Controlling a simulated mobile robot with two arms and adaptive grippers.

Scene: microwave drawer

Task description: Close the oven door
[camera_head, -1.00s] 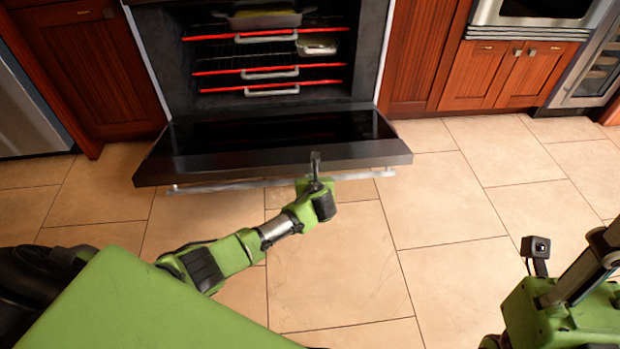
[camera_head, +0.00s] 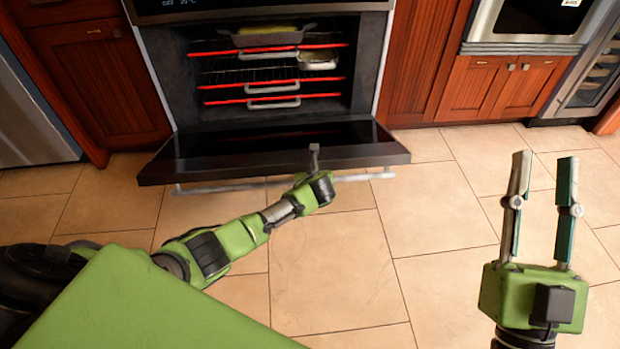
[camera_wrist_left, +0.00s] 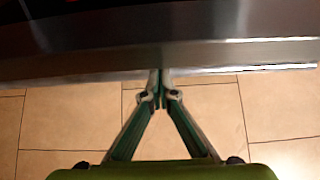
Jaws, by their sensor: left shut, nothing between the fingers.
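The oven (camera_head: 365,75) stands ahead with its door (camera_head: 280,155) swung down and open toward me. A silver handle bar (camera_head: 225,187) runs along the door's outer edge. My left gripper (camera_head: 314,150) is at that edge, right of its middle. In the left wrist view the left gripper (camera_wrist_left: 160,75) has its fingers together, with the tips at the door's handle and edge (camera_wrist_left: 90,60); whether they touch it I cannot tell. My right gripper (camera_head: 541,165) is open and empty above the floor at the right.
Inside the oven are several racks with glowing red bars (camera_head: 270,85) and dishes, including a small tray (camera_head: 318,60). Wooden cabinets (camera_head: 500,88) flank the oven, and a microwave (camera_head: 535,20) is at the upper right. The tiled floor (camera_head: 430,220) is clear.

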